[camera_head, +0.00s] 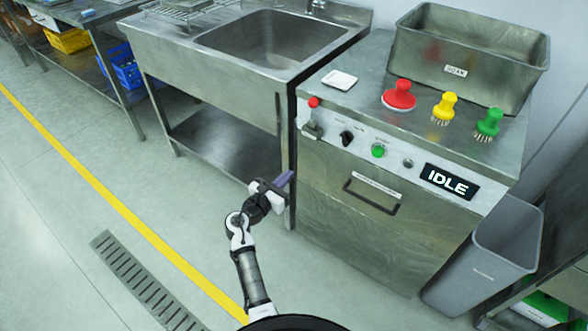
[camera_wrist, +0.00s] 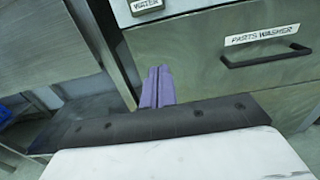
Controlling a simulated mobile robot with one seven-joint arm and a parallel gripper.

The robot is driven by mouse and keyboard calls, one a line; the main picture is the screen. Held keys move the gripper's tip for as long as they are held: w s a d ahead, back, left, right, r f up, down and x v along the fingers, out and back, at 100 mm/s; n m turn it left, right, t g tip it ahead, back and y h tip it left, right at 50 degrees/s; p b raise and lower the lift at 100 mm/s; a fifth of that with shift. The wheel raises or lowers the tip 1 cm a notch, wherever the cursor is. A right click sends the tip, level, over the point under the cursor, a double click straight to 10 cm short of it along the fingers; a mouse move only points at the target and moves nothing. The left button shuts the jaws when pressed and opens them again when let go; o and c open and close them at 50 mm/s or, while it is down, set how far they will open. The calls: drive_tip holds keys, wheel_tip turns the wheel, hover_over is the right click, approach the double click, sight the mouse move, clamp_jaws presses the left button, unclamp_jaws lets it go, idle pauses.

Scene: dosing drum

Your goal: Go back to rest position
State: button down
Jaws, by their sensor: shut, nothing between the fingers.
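My gripper (camera_head: 284,179) is at the left front edge of the steel parts washer (camera_head: 355,235), in front of the gap between it and the sink unit. Its purple fingers are shut together with nothing between them. In the wrist view the fingers (camera_wrist: 157,88) point toward the washer's left edge, left of the drawer handle (camera_wrist: 267,56) labelled "PARTS WASHER". I cannot tell whether the fingertips touch the cabinet. My arm reaches up from the bottom middle of the head view.
The washer top holds a red (camera_head: 399,95), a yellow (camera_head: 444,108) and a green brush (camera_head: 488,124), and a steel bin (camera_head: 468,60). Its display (camera_head: 449,181) reads "IDLE". A grey bin (camera_head: 490,255) stands at right, the sink unit (camera_head: 210,60) at left.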

drive_tip(key=shift+s+a, duration=0.2)
drive_tip(key=shift+s, duration=0.05)
